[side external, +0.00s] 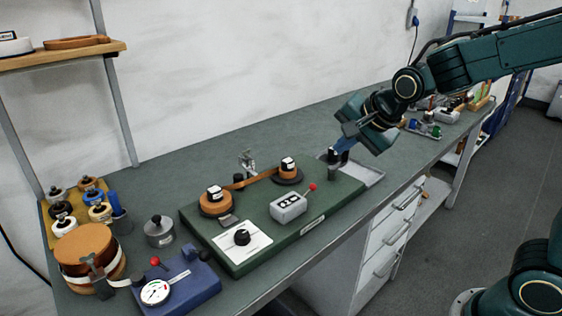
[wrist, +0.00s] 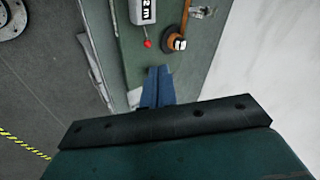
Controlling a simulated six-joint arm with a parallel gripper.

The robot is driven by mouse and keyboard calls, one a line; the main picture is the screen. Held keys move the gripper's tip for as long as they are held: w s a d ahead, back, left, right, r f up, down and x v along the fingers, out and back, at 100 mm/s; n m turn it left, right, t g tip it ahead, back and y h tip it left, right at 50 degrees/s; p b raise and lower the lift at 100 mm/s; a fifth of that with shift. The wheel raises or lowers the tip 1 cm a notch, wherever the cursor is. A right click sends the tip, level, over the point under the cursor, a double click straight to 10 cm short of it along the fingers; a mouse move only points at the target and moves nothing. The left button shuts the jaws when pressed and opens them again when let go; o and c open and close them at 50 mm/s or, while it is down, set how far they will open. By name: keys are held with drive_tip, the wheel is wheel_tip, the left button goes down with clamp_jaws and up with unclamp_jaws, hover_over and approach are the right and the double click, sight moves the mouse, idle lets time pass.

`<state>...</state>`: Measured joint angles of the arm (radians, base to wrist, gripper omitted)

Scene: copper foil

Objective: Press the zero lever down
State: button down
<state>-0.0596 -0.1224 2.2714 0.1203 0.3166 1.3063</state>
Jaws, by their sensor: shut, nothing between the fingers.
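A grey counter box (side external: 288,207) sits on the green base plate (side external: 245,262), with a short red-knobbed lever (side external: 313,187) at its right end. In the wrist view the box (wrist: 142,11) shows "2 m", and its red knob (wrist: 147,43) lies just ahead of my fingertips. A second red knob (side external: 155,261) is on the blue dial gauge (side external: 185,284). No label shows which is the zero lever. My gripper (side external: 341,145) is shut and empty, above and to the right of the counter box, apart from both knobs. It also shows in the wrist view (wrist: 158,70).
Two rollers, left (side external: 215,202) and right (side external: 288,172), stand on the plate with copper foil (side external: 250,181) between them. Dark cylinders (side external: 333,158) stand below my gripper by a grey tray (side external: 367,173). A white dial panel (side external: 242,243) lies left of the counter.

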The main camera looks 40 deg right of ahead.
drive_tip(key=w+f+m+t, duration=0.1)
drive_tip(key=w+f+m, duration=0.4)
drive_tip(key=w, duration=0.5)
drive_tip(key=shift+a+f+m+h, duration=0.2)
drive_tip(key=shift+f+m+h, duration=0.15)
drive_tip(key=shift+m, duration=1.05)
drive_tip(key=shift+d+f, duration=0.1)
drive_tip(key=shift+f, duration=0.05)
hover_over(308, 192)
drive_tip(key=s, duration=0.1)
drive_tip(key=shift+d+f, duration=0.15)
drive_tip(key=shift+f, duration=1.8)
drive_tip(key=shift+d+f, duration=0.15)
drive_tip(key=shift+f, duration=1.8)
drive_tip(key=shift+f, duration=0.15)
drive_tip(key=shift+d+f, duration=0.1)
drive_tip(key=shift+f, duration=0.15)
